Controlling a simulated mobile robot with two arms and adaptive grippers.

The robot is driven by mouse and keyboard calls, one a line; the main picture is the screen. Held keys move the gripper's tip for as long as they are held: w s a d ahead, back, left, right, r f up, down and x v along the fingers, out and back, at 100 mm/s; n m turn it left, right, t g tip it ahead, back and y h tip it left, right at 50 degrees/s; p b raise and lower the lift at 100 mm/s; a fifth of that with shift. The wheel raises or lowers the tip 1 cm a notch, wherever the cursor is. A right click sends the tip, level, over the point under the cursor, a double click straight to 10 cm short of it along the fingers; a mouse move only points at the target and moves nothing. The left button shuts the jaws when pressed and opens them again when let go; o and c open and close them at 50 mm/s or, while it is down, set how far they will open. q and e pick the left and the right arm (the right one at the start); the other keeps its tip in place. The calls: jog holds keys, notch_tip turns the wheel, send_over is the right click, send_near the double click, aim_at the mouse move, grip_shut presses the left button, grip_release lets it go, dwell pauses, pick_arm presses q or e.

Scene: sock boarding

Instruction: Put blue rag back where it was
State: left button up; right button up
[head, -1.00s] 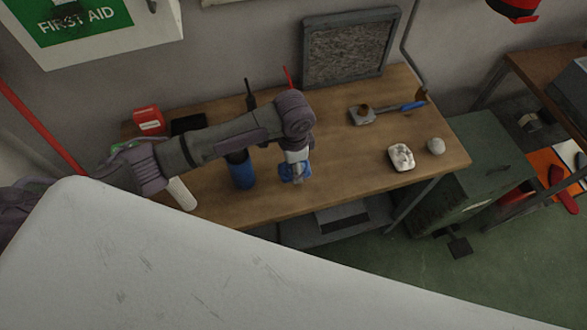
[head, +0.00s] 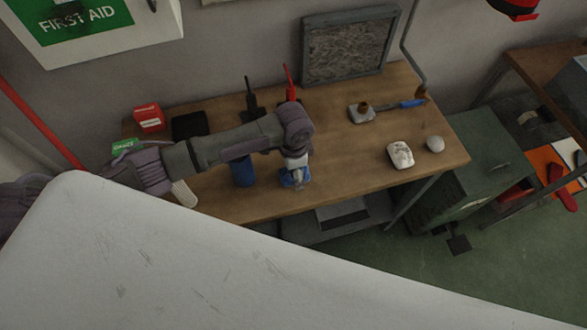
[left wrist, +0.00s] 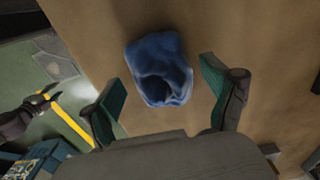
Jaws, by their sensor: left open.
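The blue rag (head: 287,182) lies crumpled on the wooden workbench near its front edge, partly hidden by my left gripper (head: 296,181) in the head view. In the left wrist view the rag (left wrist: 159,69) is in full sight on the bench top. My left gripper (left wrist: 160,101) is open, its two green-padded fingers apart. The rag is beyond and between the fingertips, not gripped. A dark claw-like hand, apparently my right gripper (left wrist: 43,98), shows small at the left edge of the left wrist view, over the floor; its jaw state is unclear.
The workbench (head: 345,145) holds a blue cylinder (head: 242,171) just left of the rag, and a white one (head: 184,194). A red box (head: 148,118) stands at back left. Bare wood lies right of the rag.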

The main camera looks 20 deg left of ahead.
pick_arm(q)
notch_tip(320, 180, up, 12)
jog(key=shift+r+b, duration=0.2)
jog(key=shift+b, duration=0.25)
dwell(0.6)
